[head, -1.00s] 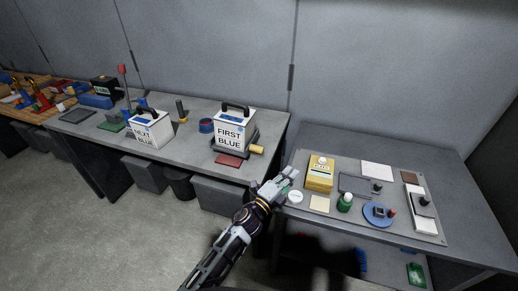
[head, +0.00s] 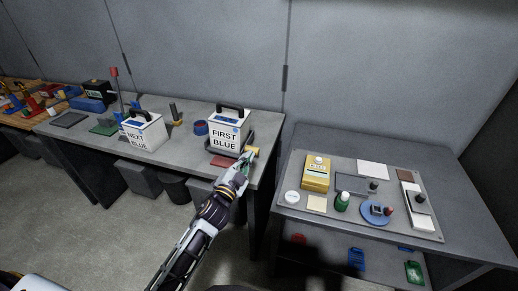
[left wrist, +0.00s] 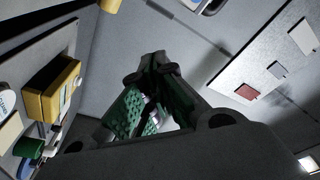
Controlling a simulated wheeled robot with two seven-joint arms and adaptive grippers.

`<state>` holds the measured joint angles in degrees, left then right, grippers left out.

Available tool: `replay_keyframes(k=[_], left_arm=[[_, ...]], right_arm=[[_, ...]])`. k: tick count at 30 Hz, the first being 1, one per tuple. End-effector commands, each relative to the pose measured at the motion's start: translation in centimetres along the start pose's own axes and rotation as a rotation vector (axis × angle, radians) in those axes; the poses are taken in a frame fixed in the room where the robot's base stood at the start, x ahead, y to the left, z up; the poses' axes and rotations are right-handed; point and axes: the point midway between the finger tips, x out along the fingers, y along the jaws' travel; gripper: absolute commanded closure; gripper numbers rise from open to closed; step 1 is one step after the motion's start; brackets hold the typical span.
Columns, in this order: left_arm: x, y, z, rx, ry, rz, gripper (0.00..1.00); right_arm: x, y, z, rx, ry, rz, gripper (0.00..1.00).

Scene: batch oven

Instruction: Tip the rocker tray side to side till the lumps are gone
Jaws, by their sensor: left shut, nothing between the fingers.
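The dark rocker tray (head: 246,137) is on the left bench, mostly hidden behind the white box labelled FIRST BLUE (head: 226,130). A yellow handle (head: 254,150) sticks out at its right front. Whether lumps are in it cannot be seen. My left gripper (head: 246,160) is shut and empty, its tips just below the yellow handle in the head view; I cannot tell whether they touch. In the left wrist view its dark fingers with green pads (left wrist: 157,62) come together with nothing held. My right gripper is not in view.
A second white box labelled NEXT BLUE (head: 141,133) stands to the left, with a blue ring (head: 200,128) between. A red pad (head: 222,161) lies at the bench's front edge.

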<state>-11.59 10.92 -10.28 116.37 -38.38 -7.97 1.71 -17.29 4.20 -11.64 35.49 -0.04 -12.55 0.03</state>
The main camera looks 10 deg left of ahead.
Motion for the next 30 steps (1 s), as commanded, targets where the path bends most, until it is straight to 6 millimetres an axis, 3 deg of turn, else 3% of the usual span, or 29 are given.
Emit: replay_keyframes(k=[5, 15, 30], left_arm=[[-0.1, -1.2, 0.2, -0.224, -0.049, -0.021, 1.0], [-0.3, -1.1, 2.2, -0.585, -0.144, -0.048, 1.0], [-0.3, -1.1, 2.4, -0.69, -0.149, -0.058, 1.0]], right_arm=[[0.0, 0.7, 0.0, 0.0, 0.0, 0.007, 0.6], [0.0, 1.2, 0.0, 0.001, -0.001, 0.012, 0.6], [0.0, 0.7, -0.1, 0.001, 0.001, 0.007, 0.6]])
